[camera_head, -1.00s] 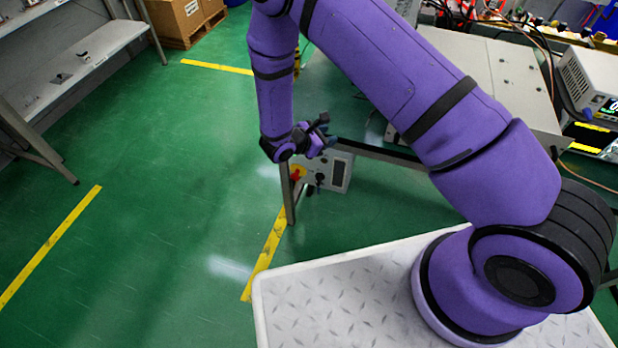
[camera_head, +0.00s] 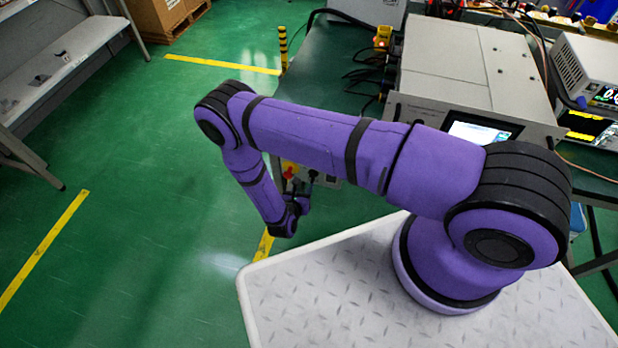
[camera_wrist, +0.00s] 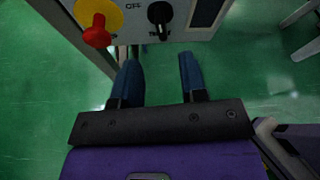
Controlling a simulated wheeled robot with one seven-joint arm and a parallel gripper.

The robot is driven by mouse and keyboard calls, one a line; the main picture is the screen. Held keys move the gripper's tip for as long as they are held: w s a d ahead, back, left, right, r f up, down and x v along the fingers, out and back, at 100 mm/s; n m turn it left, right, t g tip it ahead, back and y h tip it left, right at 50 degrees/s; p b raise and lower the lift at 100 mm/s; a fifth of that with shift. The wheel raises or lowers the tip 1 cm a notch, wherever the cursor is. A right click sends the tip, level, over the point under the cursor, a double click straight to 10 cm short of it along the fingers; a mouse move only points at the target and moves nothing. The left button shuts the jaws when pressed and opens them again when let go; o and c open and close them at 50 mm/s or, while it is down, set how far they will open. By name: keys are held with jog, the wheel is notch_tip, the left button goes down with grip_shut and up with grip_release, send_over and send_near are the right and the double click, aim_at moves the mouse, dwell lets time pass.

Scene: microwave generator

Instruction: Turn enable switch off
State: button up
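A light grey control panel (camera_wrist: 130,40) fills the top of the wrist view. It carries a black rotary switch (camera_wrist: 160,14) at top centre with dark lettering below it. A red knob on a yellow round base (camera_wrist: 97,32) sits to its left, with an "OFF" label between them. My gripper (camera_wrist: 158,68) is open and empty, its two blue fingers pointing toward the panel, apart from the switch. In the head view the panel (camera_head: 328,181) is mostly hidden behind my arm; the red knob (camera_head: 289,169) shows beside it. My gripper (camera_head: 303,203) is low near the panel.
A bench (camera_head: 335,60) holds a large grey instrument (camera_head: 465,75) with a lit screen, black cables and other equipment. Shelving stands at the left (camera_head: 60,65). The green floor (camera_head: 150,180) between is clear.

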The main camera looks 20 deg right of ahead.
aim_at(310, 179)
jog(key=x, duration=0.9)
jog(key=shift+w+d, duration=0.15)
jog(key=shift+w, duration=0.05)
jog(key=shift+c, duration=0.4)
grip_shut()
